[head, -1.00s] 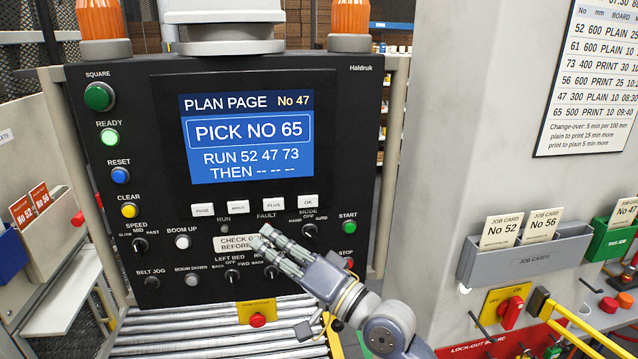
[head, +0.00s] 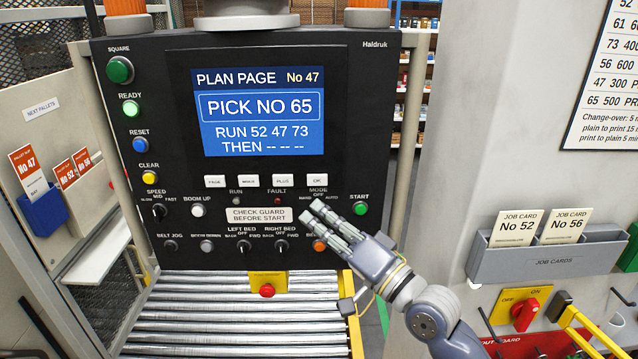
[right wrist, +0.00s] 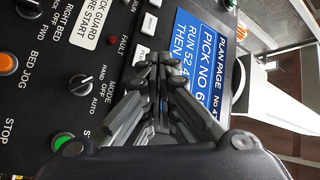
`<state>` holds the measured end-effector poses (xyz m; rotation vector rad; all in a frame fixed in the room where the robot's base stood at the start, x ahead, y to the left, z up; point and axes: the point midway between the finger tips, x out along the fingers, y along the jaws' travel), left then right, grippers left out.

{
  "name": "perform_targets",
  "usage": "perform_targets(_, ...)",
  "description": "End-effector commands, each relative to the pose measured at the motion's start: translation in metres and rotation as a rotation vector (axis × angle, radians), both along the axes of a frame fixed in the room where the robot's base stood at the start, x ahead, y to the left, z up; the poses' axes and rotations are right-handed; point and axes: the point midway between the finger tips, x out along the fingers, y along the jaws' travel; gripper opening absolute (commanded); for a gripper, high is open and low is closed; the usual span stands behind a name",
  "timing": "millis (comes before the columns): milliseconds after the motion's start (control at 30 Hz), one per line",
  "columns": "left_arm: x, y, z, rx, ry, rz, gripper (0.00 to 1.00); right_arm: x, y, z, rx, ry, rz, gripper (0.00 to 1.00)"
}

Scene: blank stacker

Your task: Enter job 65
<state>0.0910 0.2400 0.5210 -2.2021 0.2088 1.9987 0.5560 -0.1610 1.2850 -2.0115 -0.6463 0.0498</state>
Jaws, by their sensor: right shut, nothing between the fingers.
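The control panel's screen (head: 258,112) reads PLAN PAGE No 47, PICK NO 65, RUN 52 47 73, THEN and blanks. Below it is a row of white buttons: PAGE (head: 214,181), MINUS (head: 248,181), PLUS (head: 283,181) and OK (head: 317,181). My right gripper (head: 312,213) is shut and empty, in front of the panel's lower right, just below the OK button and near the MODE switch. In the right wrist view its fingers (right wrist: 160,65) point toward the white buttons and cover part of that row. I cannot tell if they touch the panel. My left gripper is not in view.
The green START button (head: 360,208) and the BED JOG button (head: 319,245) lie close to my right gripper. A roller bed (head: 230,315) runs below the panel. A job card rack (head: 545,262) and a red lock-out switch (head: 524,315) are at the right.

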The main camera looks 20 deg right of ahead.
Motion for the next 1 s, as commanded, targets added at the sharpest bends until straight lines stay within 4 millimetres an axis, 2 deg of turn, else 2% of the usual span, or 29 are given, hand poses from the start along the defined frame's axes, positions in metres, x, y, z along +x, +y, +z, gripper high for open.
perform_targets(33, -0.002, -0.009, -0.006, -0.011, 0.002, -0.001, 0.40, 0.008, -0.002, -0.002, 0.000, -0.003, -0.001, 0.00)
perform_targets(167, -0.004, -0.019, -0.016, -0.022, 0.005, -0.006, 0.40, 0.027, -0.008, -0.003, 0.001, -0.003, -0.001, 0.00)
perform_targets(433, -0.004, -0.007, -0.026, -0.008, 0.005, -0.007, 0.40, 0.056, -0.016, -0.001, 0.000, -0.001, 0.001, 0.00)
perform_targets(633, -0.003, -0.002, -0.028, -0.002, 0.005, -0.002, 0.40, 0.065, -0.019, 0.000, 0.002, -0.001, 0.000, 0.00)
perform_targets(1000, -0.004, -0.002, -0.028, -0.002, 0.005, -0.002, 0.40, 0.066, -0.019, 0.001, 0.001, 0.000, -0.001, 0.00)
